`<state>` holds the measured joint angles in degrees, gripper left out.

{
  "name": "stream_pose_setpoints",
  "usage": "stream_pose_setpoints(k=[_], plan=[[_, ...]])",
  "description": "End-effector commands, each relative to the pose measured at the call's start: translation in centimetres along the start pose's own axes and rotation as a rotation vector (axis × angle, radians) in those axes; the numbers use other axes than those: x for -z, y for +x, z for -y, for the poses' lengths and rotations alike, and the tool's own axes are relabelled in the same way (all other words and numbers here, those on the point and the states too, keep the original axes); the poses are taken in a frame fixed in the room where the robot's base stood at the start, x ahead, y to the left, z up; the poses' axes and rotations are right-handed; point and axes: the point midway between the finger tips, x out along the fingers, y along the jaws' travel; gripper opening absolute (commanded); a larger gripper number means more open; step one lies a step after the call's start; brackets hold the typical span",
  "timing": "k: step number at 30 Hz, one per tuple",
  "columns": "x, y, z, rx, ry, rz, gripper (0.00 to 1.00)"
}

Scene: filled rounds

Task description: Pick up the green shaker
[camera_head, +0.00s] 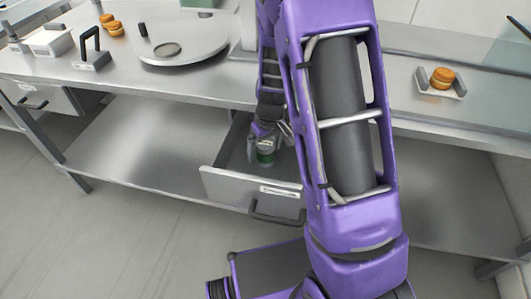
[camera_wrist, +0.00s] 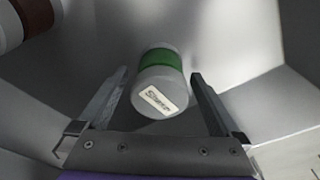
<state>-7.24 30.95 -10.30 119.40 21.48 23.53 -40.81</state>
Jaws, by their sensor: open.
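The green shaker (camera_wrist: 161,82) is a grey cylinder with a green band and a white label on its near end. In the wrist view my gripper (camera_wrist: 160,95) is open, with one finger on each side of the shaker. Dark gaps show between the fingers and the shaker, and the jaws are not closed on it.
A brown and white round container (camera_wrist: 30,18) lies at the wrist view's upper left. Drawer walls surround my gripper closely. The counter (camera_head: 230,85) above holds a round grey plate (camera_head: 190,48) and a small tray with an orange bun (camera_head: 442,77).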

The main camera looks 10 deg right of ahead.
Motion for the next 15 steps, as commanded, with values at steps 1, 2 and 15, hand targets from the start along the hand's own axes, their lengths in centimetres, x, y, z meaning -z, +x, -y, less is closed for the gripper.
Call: stream_pose_setpoints(k=[1,2,15], plan=[[0.02,0.35,-0.03,0.000,0.000,-0.001,1.00],[0.04,0.41,-0.03,-0.001,0.001,-0.001,1.00],[0.04,0.40,-0.01,0.000,0.000,-0.001,0.60]])
